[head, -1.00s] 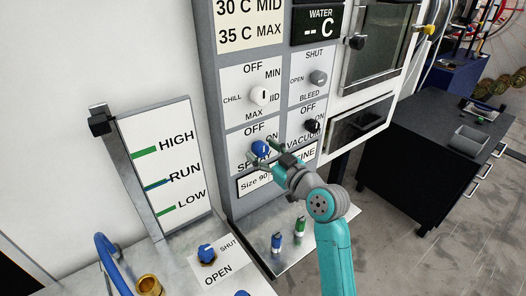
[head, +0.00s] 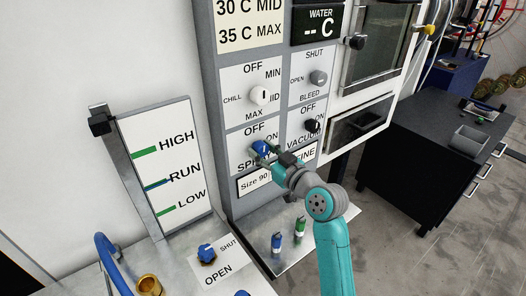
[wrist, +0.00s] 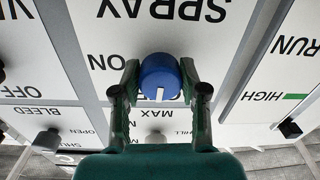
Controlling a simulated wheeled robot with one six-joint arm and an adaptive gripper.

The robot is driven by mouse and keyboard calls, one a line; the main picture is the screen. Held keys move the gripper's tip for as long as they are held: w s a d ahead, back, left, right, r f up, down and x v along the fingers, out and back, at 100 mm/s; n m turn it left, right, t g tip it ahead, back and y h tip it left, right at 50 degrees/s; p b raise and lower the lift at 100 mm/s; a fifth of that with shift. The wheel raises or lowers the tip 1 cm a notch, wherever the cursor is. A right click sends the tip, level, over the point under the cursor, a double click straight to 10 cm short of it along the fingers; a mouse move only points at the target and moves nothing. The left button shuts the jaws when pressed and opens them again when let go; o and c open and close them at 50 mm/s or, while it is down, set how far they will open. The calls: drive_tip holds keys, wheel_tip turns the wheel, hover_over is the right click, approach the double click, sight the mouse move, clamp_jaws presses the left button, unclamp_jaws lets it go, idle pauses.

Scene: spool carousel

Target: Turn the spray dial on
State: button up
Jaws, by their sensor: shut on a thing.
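The spray dial (head: 260,148) is a blue round knob on the grey control panel, on a white plate marked OFF, ON and SPRAY. In the wrist view the same blue dial (wrist: 160,78) shows a white pointer line at its lower edge, in an upside-down view of the panel. My gripper (head: 270,150) is shut on the dial. The wrist view shows my gripper's two fingers (wrist: 159,90) on either side of it. In the head view the gripper covers part of the spray plate's lettering, and the dial's pointer cannot be made out there.
A white chill dial (head: 259,95) sits above, a grey bleed knob (head: 318,77) above right, and a black vacuum knob (head: 312,126) close on the right. A blue valve knob (head: 207,253) and small blue and green bottles (head: 299,227) stand below. Floor at right is partly clear.

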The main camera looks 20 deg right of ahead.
drive_tip(key=m, duration=0.8)
drive_tip(key=shift+m, duration=0.3)
drive_tip(key=m, duration=0.4)
drive_tip(key=shift+a+m, duration=0.1)
drive_tip(key=shift+m, duration=0.2)
drive_tip(key=shift+m+h, duration=0.3)
drive_tip(key=shift+m, duration=1.9)
drive_tip(key=o, duration=1.1)
drive_tip(key=shift+o, duration=0.2)
drive_tip(key=v, duration=1.2)
drive_tip(key=shift+f, duration=0.25)
